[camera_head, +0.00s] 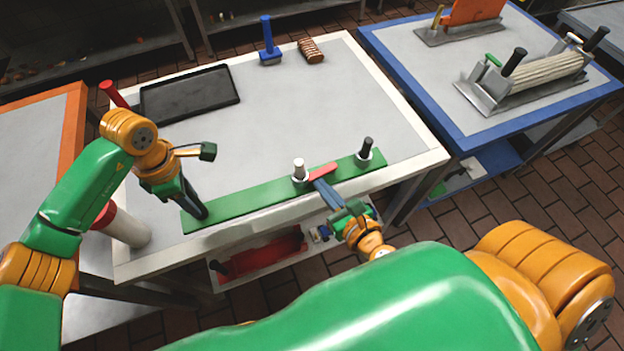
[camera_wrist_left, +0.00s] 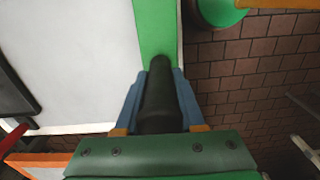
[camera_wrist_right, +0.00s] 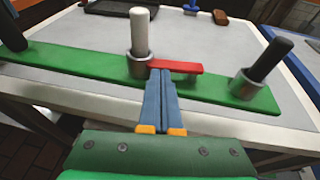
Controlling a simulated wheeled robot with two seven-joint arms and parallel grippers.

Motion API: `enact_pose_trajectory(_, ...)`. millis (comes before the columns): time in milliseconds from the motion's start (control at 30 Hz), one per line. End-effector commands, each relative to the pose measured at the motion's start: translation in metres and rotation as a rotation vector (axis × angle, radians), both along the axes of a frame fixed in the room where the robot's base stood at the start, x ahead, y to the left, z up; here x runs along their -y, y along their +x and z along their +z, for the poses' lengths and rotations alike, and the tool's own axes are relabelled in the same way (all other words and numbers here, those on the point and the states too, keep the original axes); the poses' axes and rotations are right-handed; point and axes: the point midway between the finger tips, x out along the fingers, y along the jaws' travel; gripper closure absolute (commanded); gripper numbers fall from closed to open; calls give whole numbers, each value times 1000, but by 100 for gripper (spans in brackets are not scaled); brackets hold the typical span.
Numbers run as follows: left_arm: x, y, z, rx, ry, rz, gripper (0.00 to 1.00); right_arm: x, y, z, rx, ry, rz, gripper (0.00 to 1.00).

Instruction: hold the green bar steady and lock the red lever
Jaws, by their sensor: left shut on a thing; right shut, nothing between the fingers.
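The green bar (camera_head: 245,199) lies along the table's front edge. My left gripper (camera_head: 196,208) is shut on a black post (camera_wrist_left: 158,95) at the bar's left end. The red lever (camera_head: 322,170) lies flat on the bar, pointing right from the base of a white-topped pin (camera_head: 299,168); it shows clearly in the right wrist view (camera_wrist_right: 178,66). My right gripper (camera_head: 320,184) is shut and empty. Its fingertips are at the near side of the lever, close to the pin's metal collar; I cannot tell whether they touch. A black pin (camera_head: 366,148) in a metal collar stands at the bar's right end.
A black tray (camera_head: 190,94), a blue-handled tool (camera_head: 269,42) and a brown brush (camera_head: 311,50) are at the table's back. A red-handled piece (camera_head: 113,93) is at the left. The table (camera_head: 290,110) is clear behind the bar. A blue-edged table (camera_head: 430,70) stands right.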

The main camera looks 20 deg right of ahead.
Motion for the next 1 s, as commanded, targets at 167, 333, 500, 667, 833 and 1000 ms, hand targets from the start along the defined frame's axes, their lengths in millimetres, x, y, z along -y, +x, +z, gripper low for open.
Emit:
enact_pose_trajectory(167, 1, 0, 1, 2, -4, -1, 100, 0, 1, 0, 1, 1, -1, 100)
enact_pose_trajectory(333, 1, 0, 1, 1, -4, -2, 100, -7, 16, 1, 3, 4, -3, 100)
enact_pose_trajectory(500, 1, 0, 1, 0, -4, -4, 100, -8, 17, 1, 2, 1, 1, 100)
enact_pose_trajectory(667, 1, 0, 1, 0, -3, -5, 100, -8, 17, 1, 2, 1, 1, 100)
enact_pose_trajectory(833, 1, 0, 1, 0, -3, -3, 100, -8, -6, -1, -7, -1, 5, 100)
enact_pose_trajectory(1000, 1, 0, 1, 1, -3, -2, 100, -7, -35, 3, -4, -11, 11, 100)
